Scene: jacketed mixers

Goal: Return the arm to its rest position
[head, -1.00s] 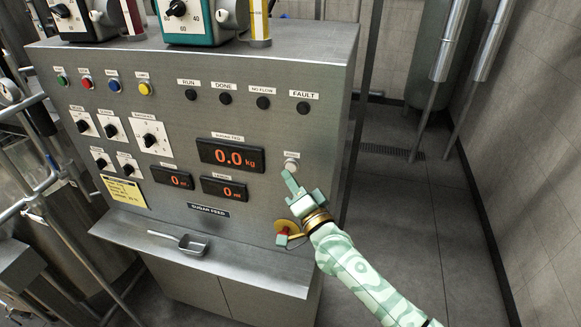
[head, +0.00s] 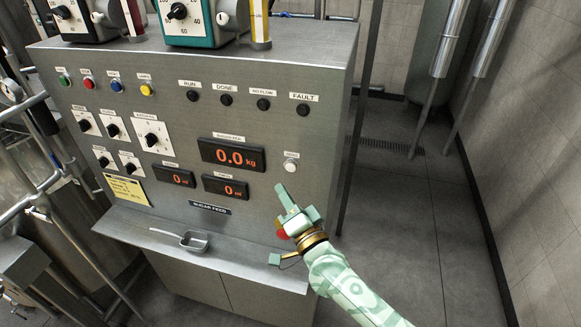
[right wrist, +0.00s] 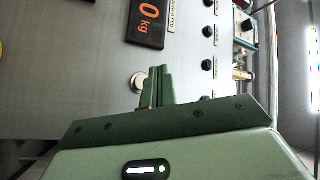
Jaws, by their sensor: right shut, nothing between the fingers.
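My right gripper (head: 283,190) is shut and empty, in front of the lower right part of the steel control panel (head: 150,90). Its fingertips are below and a little left of the white round button (head: 291,166) in the head view, apart from it. In the right wrist view the shut fingers (right wrist: 160,72) point toward the panel, with the white button (right wrist: 138,82) partly hidden behind them. The red-and-yellow emergency stop (head: 282,231) is mostly hidden behind my right gripper. My left gripper is not in view.
The main display (head: 231,155) reads 0.0 kg. A metal scoop (head: 193,241) lies on the steel shelf (head: 130,232) below the panel. Pipes and a vessel crowd the left. Open tiled floor (head: 410,220) lies to the right of the cabinet.

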